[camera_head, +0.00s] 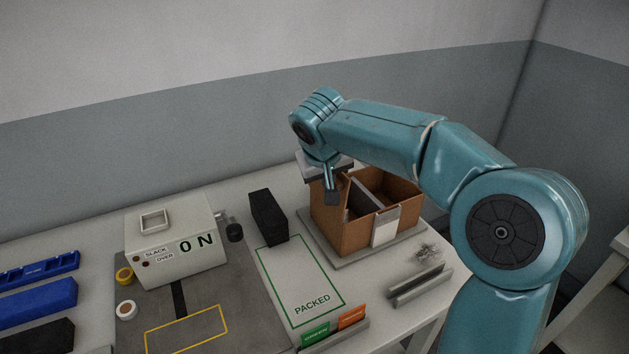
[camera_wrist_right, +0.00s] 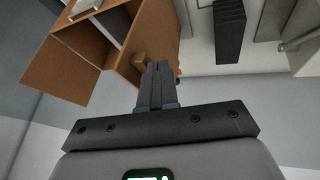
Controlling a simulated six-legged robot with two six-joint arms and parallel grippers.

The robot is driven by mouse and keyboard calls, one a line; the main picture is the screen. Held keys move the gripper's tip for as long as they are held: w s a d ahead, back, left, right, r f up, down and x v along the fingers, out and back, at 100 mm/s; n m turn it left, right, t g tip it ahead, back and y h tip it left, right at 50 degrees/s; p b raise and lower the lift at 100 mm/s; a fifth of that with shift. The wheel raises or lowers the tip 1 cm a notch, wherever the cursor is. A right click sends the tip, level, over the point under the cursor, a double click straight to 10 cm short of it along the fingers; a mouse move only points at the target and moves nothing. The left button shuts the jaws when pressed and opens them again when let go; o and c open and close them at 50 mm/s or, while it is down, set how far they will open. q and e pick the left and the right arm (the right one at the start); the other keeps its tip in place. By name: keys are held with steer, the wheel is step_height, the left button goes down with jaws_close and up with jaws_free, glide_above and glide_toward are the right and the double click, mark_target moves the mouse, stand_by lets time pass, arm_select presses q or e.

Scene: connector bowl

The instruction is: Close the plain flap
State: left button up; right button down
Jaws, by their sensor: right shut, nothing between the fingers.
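An open brown cardboard box (camera_head: 356,232) stands on a grey base plate, with a white label on its near side. A plain brown flap stands out at the box's back right (camera_head: 392,184); in the right wrist view the large plain flap (camera_wrist_right: 65,66) sticks outward, open. My right gripper (camera_head: 332,198) is shut and empty, pointing down at the box's left back edge. In the right wrist view its fingertips (camera_wrist_right: 154,68) are close beside a small brown tab (camera_wrist_right: 138,60); I cannot tell whether they touch. My left gripper is not in view.
A black block (camera_head: 268,217) stands left of the box, behind the green PACKED outline (camera_head: 311,303). A white ON device (camera_head: 175,245) stands further left. The outlined area is clear.

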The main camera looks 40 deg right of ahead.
steer(key=shift+s+d+f+m+t+y+p, duration=0.7)
steer(key=shift+d+f+y, duration=0.65)
steer(key=shift+d+y, duration=1)
steer(key=shift+s+d+f+m+t+y+p, duration=0.45)
steer(key=shift+s+d+f+t+y+p, duration=0.7)
steer(key=shift+d+y, duration=1.15)
steer(key=shift+s+d+f+m+t+y+p, duration=0.65)
steer(key=shift+d+f+y, duration=0.9)
steer(key=shift+d+y, duration=0.8)
steer(key=shift+w+d+f+h, duration=0.1)
steer(key=shift+w+d+h, duration=0.05)
steer(key=shift+d+h, duration=0.2)
